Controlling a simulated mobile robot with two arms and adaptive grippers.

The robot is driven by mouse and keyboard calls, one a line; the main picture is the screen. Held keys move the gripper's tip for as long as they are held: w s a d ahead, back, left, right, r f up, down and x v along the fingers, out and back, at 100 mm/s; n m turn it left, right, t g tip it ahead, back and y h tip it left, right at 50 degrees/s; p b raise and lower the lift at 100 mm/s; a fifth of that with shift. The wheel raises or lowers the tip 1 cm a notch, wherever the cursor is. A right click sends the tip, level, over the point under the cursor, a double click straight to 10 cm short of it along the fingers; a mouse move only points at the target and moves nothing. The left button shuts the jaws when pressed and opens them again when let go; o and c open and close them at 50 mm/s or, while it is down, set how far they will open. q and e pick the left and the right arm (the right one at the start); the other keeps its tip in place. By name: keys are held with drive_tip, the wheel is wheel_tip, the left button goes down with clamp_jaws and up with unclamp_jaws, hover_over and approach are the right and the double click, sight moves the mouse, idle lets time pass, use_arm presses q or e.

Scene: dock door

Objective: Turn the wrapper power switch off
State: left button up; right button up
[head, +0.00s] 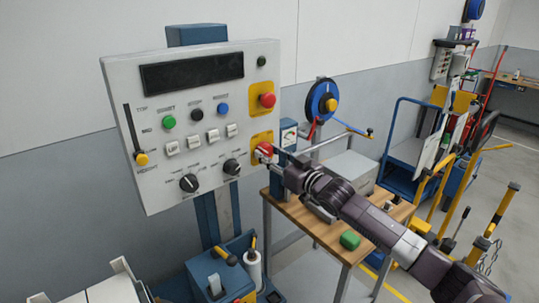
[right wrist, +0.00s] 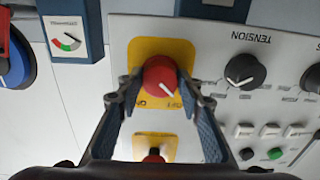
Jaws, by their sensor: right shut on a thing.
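The wrapper power switch is a red rotary knob (head: 263,150) on a yellow plate, at the lower right of the white control panel (head: 215,105). In the right wrist view the knob (right wrist: 160,76) shows upside down, with a white pointer line slanting to the picture's lower right. My right gripper (head: 274,157) reaches the knob from the right. Its two fingers (right wrist: 162,92) stand on either side of the knob, shut on it. My left gripper is in no view.
A red button (head: 267,100) on another yellow plate sits above the switch. A black dial (head: 232,167) is close by on its left. A wooden table (head: 310,225) with a green object (head: 350,240) stands below my right arm. Carts stand farther right.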

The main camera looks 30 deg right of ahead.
drive_tip(key=o, duration=1.2)
drive_tip(key=shift+c, duration=0.2)
drive_tip(key=s+d, duration=0.1)
drive_tip(key=s, duration=1.1)
